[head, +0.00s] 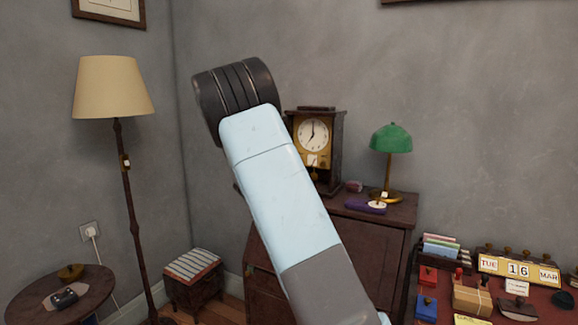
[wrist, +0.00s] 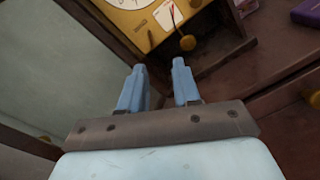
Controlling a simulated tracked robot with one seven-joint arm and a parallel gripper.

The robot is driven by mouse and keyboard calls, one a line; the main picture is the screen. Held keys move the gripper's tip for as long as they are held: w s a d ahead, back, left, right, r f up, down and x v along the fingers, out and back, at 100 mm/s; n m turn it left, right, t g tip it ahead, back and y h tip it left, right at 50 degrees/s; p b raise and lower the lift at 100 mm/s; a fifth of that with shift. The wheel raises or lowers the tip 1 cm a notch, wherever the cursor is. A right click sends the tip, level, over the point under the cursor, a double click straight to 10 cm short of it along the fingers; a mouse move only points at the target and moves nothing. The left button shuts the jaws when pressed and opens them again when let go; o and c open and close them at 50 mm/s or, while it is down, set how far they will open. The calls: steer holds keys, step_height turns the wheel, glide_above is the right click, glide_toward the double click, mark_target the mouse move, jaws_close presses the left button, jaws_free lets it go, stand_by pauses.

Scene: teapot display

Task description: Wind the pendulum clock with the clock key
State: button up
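The pendulum clock (head: 334,160) stands upright on the dark cabinet, with a white dial (head: 312,135) and a brass front. My arm covers part of its left side in the head view. In the wrist view the clock's brass front (wrist: 148,38) is tilted at the top, with a white card bearing a red mark (wrist: 168,15) and a round brass pendulum bob (wrist: 188,42). My gripper (wrist: 159,66) has its two blue fingers apart, with nothing seen between them, below the clock front. I cannot make out the clock key in either view.
The cabinet top (head: 398,213) also holds a green lamp (head: 390,138), a purple case (head: 365,205) and a small pinkish object (head: 354,186). A red-topped desk with a calendar (head: 518,268) is at the right. A floor lamp (head: 113,88) and round table (head: 92,292) stand left.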

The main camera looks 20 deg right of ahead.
steer(key=w+a+x, duration=0.1)
steer(key=x, duration=1.2)
steer(key=shift+w+n+t, duration=0.3)
steer(key=shift+w+n, duration=0.1)
steer(key=shift+w, duration=0.15)
jaws_close()
steer(key=shift+d, duration=0.2)
